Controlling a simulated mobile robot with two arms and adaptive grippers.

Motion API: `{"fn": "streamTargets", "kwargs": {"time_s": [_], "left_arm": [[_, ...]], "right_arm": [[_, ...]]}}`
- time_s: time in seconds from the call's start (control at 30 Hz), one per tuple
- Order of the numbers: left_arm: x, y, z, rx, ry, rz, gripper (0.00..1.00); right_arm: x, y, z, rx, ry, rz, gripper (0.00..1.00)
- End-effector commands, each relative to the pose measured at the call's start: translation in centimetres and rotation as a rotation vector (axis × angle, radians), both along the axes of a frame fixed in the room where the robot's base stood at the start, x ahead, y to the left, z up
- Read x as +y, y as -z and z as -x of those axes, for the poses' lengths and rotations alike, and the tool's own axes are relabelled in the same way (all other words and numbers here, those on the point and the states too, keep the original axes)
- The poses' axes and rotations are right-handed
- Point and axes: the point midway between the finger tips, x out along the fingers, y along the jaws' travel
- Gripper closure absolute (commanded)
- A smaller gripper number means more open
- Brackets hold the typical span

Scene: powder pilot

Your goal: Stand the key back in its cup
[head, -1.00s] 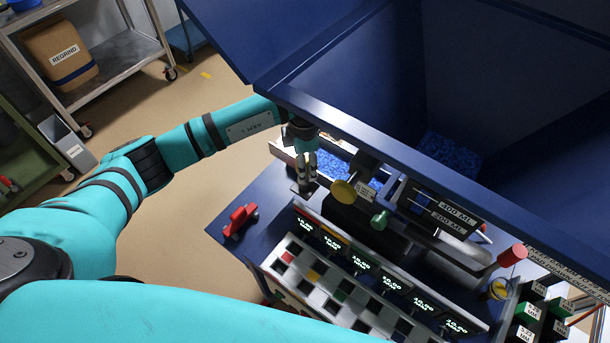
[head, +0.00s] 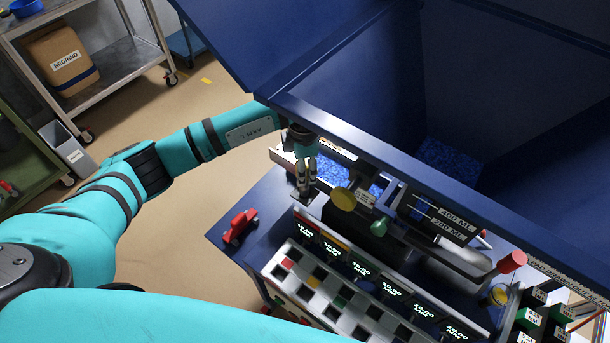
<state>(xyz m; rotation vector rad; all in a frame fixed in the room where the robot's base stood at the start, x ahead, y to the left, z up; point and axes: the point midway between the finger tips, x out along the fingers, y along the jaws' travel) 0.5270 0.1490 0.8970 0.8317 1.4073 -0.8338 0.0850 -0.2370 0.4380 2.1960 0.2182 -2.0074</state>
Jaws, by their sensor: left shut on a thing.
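My left gripper (head: 305,186) points down at the left end of the blue bench's control unit, under the lower edge of the big blue hopper. It is shut on a small dark piece that I take to be the key (head: 302,194). The key is mostly hidden by the fingers and is too small to tell its shape or tilt. I cannot make out its cup, or whether the key touches one. My right gripper is not in view.
The blue hopper (head: 330,62) overhangs close to my left wrist. A yellow knob (head: 342,199), a green knob (head: 379,227) and a red-ended lever (head: 512,262) stand right of the gripper. A red object (head: 239,225) lies on the bench (head: 219,236) at left.

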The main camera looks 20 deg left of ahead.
Motion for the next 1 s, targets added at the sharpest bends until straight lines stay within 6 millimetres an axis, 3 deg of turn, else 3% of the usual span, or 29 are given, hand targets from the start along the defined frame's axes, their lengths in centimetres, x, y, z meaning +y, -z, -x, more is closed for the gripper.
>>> {"fn": "streamTargets", "kwargs": {"time_s": [0.8, 1.0], "left_arm": [[0.0, -4.4, -0.1, -0.002, 0.000, 0.000, 1.00], [0.0, -4.6, -0.1, -0.002, 0.000, 0.000, 1.00]], "right_arm": [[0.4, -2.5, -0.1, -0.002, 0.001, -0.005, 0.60], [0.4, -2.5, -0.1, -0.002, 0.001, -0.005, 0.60]]}}
